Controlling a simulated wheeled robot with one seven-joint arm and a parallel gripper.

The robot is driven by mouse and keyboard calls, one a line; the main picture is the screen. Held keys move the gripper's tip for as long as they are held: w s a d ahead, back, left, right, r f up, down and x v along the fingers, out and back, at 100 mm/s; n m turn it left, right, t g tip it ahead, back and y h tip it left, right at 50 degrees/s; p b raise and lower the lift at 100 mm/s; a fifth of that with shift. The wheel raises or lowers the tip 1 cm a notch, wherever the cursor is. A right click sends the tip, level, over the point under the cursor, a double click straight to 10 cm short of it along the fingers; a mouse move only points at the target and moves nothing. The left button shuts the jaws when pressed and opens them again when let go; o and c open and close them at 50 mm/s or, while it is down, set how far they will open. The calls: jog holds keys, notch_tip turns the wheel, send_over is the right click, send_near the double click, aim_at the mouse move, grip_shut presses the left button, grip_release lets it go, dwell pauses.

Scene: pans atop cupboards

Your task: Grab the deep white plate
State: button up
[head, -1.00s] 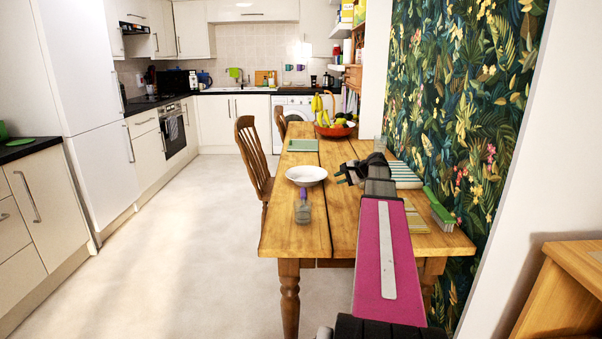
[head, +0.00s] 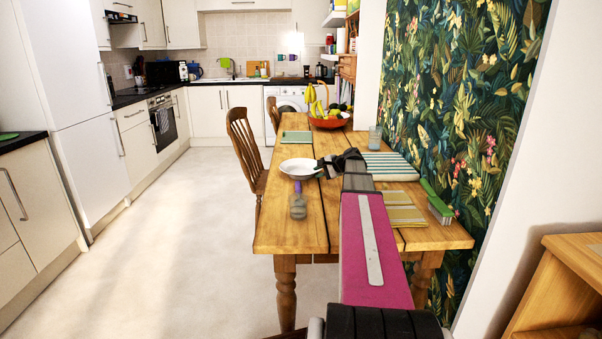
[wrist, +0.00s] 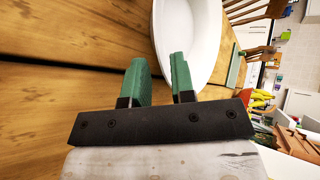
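The deep white plate (head: 299,168) sits upright on the wooden table. In the wrist view the plate (wrist: 205,45) fills the upper middle, cut off by the top edge. My gripper (head: 322,167) is at the plate's right rim in the head view. In the wrist view my gripper (wrist: 159,62) has two green fingers apart with a gap between them. The plate's near rim appears in line with that gap, and the right finger overlaps the plate in the picture. I cannot tell whether either finger touches the rim.
The wooden table (head: 270,236) also bears a purple-handled brush-like utensil (head: 298,203), a fruit bowl (head: 329,121), a green mat (head: 296,137), striped mats (head: 389,166) and a green-edged brush (head: 437,203). A wooden chair (head: 243,148) stands at the left. The floor to the left is clear.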

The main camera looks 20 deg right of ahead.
aim_at(314, 173)
jog(key=x, duration=0.3)
jog(key=shift+w+d, duration=0.1)
jog(key=shift+w, duration=0.05)
grip_shut()
